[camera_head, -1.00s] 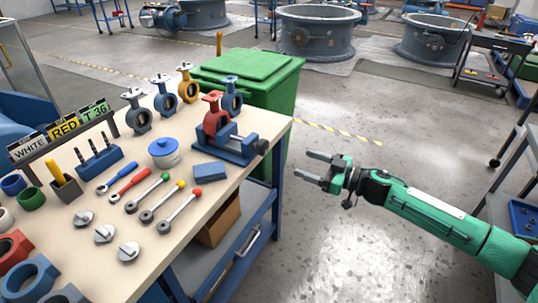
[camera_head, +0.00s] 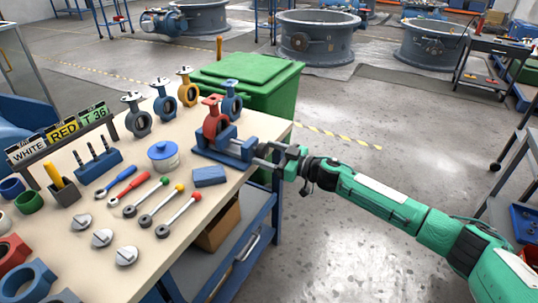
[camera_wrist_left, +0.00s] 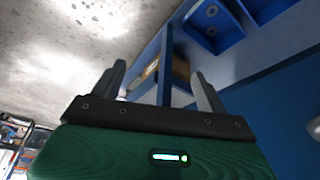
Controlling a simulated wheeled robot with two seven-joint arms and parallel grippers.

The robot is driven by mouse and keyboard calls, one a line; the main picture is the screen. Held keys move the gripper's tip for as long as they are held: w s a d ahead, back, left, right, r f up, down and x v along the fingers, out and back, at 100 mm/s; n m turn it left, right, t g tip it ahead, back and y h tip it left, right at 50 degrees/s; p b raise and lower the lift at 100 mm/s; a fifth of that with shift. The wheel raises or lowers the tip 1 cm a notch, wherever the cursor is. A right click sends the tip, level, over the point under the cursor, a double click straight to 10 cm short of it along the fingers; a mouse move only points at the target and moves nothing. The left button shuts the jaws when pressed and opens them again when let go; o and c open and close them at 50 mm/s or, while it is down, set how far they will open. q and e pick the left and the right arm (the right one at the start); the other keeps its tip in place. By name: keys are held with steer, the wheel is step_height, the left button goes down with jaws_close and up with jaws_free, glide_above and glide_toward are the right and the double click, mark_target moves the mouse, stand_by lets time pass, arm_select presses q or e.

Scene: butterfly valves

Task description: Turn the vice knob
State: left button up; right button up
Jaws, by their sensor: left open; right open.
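The blue vice (camera_head: 238,150) stands at the right edge of the workbench with a red butterfly valve (camera_head: 215,118) in it. My right gripper (camera_head: 262,157) is open, with its fingertips at the right end of the vice, where the dark knob sits. The fingers overlap the knob, which is largely hidden, and I cannot tell whether they touch it. My left gripper (camera_wrist_left: 158,85) shows only in the left wrist view. It is open with nothing between its fingers, and grey floor and blue furniture lie beyond.
The workbench (camera_head: 165,245) holds blue and yellow valves (camera_head: 163,100), a blue-lidded jar (camera_head: 163,155), a blue block (camera_head: 209,176) and several hand tools. A green bin (camera_head: 265,85) stands behind the vice. The floor (camera_head: 350,230) right of the bench is open.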

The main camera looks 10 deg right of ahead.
steer(key=shift+c, duration=0.2)
steer(key=c, duration=1)
steer(key=shift+o, duration=0.3)
